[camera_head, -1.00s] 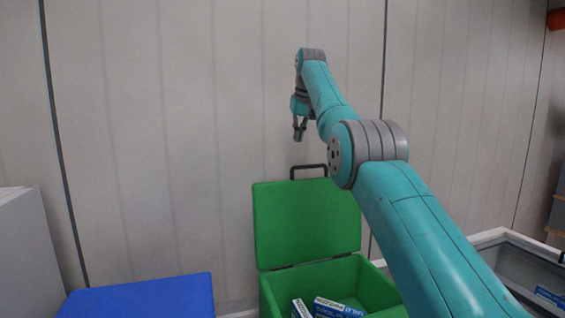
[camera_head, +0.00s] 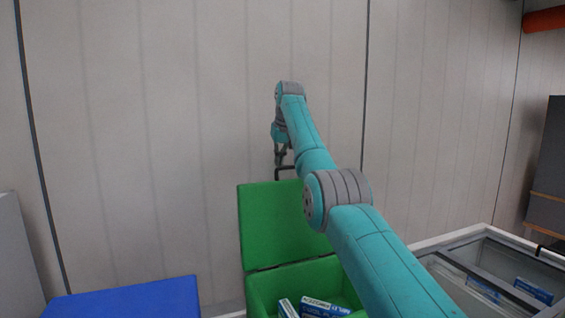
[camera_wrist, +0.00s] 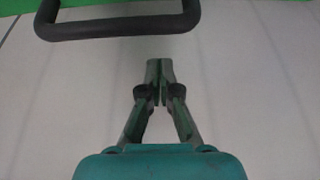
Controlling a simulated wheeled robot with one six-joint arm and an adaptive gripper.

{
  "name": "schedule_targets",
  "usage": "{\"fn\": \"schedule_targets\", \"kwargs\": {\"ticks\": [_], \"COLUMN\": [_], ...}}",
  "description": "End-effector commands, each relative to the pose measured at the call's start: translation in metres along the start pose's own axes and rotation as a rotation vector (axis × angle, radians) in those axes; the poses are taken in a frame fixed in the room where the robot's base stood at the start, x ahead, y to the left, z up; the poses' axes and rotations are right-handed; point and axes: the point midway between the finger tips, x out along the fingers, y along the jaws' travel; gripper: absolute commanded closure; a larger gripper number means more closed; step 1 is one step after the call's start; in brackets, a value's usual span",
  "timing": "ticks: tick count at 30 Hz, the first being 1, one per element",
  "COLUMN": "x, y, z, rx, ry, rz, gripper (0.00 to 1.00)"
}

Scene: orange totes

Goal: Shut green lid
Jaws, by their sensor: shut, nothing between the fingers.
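The green lid (camera_head: 283,222) stands open and upright at the back of its green box (camera_head: 258,290). A black handle (camera_head: 287,171) sits on the lid's top edge and shows large in the wrist view (camera_wrist: 118,29). My gripper (camera_head: 281,163) hangs pointing down at the height of the handle, by its left end in the head view. In the wrist view my gripper (camera_wrist: 160,66) is shut and empty, with its fingertips apart from the handle in the picture. A strip of the lid (camera_wrist: 255,2) shows at the top there. My arm hides the lid's right part.
Blue and white packs (camera_head: 318,308) lie in the green box. A blue lid (camera_head: 125,300) is at the left. A grey-framed glazed container (camera_head: 470,250) with packs inside stands at the right. A pale panelled wall (camera_head: 170,130) rises behind.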

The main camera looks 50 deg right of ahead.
Motion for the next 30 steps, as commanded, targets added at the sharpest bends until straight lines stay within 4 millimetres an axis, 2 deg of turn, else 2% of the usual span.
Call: {"fn": "schedule_targets", "kwargs": {"ticks": [18, 30], "x": [-0.008, -0.009], "y": [0.000, 0.000], "z": [0.028, 0.030], "rx": [0.000, 0.000], "ry": [-0.001, -0.001], "rz": [0.000, 0.000], "gripper": [1.00, 1.00]}}
